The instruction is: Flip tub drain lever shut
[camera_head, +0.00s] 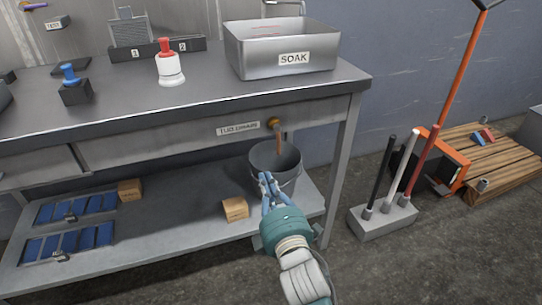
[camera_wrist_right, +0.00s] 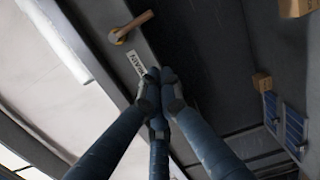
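The tub drain lever (camera_head: 280,134) is a copper-coloured handle on a brass pivot, on the front of the bench beside a "TUB DRAIN" label (camera_head: 238,129). It hangs down in the head view. The lever (camera_wrist_right: 135,24) also shows at the upper left of the right wrist view. The metal tub (camera_head: 280,61) marked "SOAK" stands on the bench above it. My right gripper (camera_head: 268,182) is below the lever, in front of the bucket, apart from the lever. Its blue fingers (camera_wrist_right: 159,90) are drawn together with nothing between them. My left gripper is not in view.
A grey bucket (camera_head: 262,157) stands on the lower shelf (camera_head: 180,224), under the lever. A wooden block (camera_head: 235,209) is left of it. The bench's right leg (camera_head: 338,185) is close to my right arm. A block holding several rods (camera_head: 382,220) stands on the floor at right.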

